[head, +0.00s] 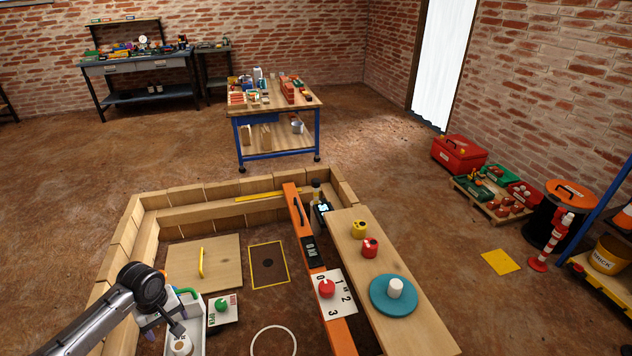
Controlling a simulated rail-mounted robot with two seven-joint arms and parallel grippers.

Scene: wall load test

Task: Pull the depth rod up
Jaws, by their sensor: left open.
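No part that I can name for certain as the depth rod shows in the head view. My left gripper (168,328) hangs at the lower left over a white tray-like unit (196,338), with its jaws open. A small pale round knob (181,345) shows just below the gripper; I cannot tell whether they touch. A green knob (221,305) on a white plate is to the right of the gripper. My arm hides part of the unit. My right gripper is not in view.
A wooden frame (122,240) surrounds a dirt floor with a wooden lid (203,262) and a yellow-edged square (268,264). An orange beam (300,225) with a red knob (326,288) crosses it. A board (420,315) at right carries a teal disc (378,298).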

